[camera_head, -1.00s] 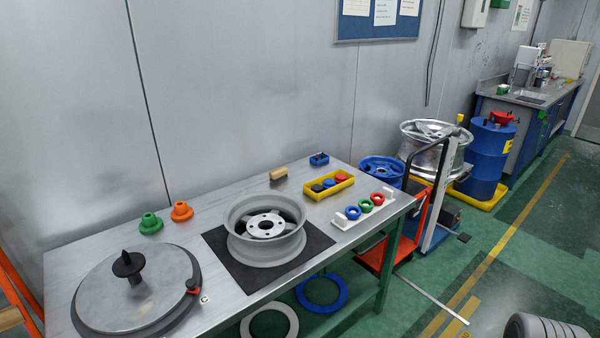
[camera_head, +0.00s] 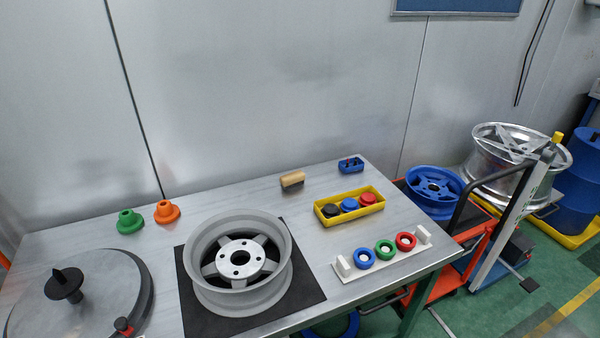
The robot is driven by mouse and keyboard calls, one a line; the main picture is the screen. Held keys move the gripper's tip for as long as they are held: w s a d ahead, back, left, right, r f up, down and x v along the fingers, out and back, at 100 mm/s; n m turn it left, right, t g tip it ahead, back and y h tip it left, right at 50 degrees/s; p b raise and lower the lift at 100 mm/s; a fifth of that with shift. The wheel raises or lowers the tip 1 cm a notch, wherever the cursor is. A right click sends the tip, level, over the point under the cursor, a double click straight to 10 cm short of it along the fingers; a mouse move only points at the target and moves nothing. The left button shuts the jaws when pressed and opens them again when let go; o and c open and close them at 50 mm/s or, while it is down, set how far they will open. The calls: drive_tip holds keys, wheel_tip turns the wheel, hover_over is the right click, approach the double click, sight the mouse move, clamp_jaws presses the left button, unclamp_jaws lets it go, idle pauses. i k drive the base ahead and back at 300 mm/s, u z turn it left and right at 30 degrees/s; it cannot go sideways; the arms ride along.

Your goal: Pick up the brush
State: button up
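The brush (camera_head: 292,181) is a small block with a tan wooden top and a dark underside. It lies on the metal workbench (camera_head: 230,198) near the back edge, behind the wheel rim and left of the yellow tray. Nothing covers it. My gripper is not in view.
A grey wheel rim (camera_head: 239,262) sits on a black mat (camera_head: 312,290). A yellow tray (camera_head: 349,208), a blue box (camera_head: 351,166) and a rack of coloured rings (camera_head: 384,252) stand to the right. Green (camera_head: 130,221) and orange (camera_head: 167,212) cones and a round plate (camera_head: 82,298) are left.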

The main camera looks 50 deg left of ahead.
sight(290, 180)
drive_tip(key=u, duration=0.35)
drive_tip(key=i, duration=0.75)
drive_tip(key=u, duration=1.3)
drive_tip(key=i, duration=0.65)
drive_tip(key=u, duration=0.65)
